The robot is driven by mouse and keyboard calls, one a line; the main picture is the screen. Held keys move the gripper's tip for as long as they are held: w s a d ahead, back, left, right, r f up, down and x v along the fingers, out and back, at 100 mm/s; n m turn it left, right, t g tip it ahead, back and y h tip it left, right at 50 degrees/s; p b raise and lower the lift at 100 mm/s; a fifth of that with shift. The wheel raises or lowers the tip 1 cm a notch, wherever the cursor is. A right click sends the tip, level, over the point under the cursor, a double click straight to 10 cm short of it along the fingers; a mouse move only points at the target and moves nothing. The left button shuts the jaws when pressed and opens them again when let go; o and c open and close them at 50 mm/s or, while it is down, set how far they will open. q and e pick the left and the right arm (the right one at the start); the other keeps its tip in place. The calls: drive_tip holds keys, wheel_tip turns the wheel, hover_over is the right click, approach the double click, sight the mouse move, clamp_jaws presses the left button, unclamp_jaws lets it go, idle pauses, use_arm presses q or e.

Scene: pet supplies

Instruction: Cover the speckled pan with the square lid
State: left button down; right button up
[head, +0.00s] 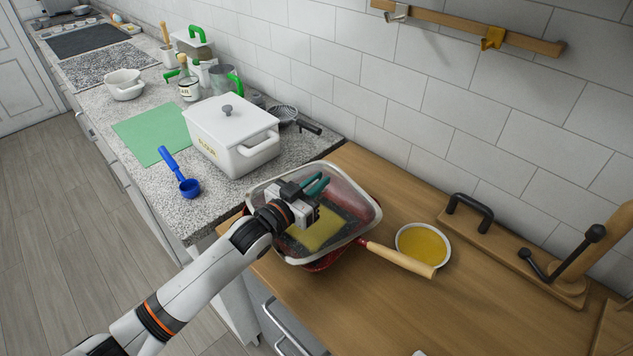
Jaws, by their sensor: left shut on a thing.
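The square lid (352,189) is clear with a pale rim and a teal handle (317,184). It lies over the red speckled pan (330,262), whose wooden handle (405,260) points to the lower right. A yellow patch shows through the lid. My left gripper (306,200) is shut on the lid at its handle. The lid covers most of the pan's opening; I cannot tell whether its rim rests on the pan. My right gripper is not in view.
A bowl of yellow liquid (423,245) sits beside the pan handle. A white flour box (232,137), blue scoop (181,174) and green mat (150,133) lie on the speckled counter. A wooden board with a black handle (470,211) is at right.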

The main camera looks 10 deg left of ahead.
use_arm(q)
drive_tip(key=shift+s+f, duration=0.1)
drive_tip(key=shift+f, duration=0.7)
idle(1.0)
drive_tip(key=c, duration=1.3)
unclamp_jaws()
drive_tip(key=shift+c, duration=0.2)
drive_tip(key=shift+s+f, duration=0.1)
drive_tip(key=shift+f, duration=0.05)
drive_tip(key=b+v, duration=0.2)
drive_tip(key=v, duration=0.8)
drive_tip(key=shift+s+a, duration=0.2)
drive_tip(key=shift+s, duration=0.15)
drive_tip(key=shift+s+a+r, duration=0.25)
drive_tip(key=shift+s+r, duration=0.15)
drive_tip(key=shift+r, duration=0.05)
drive_tip(key=shift+r, duration=0.15)
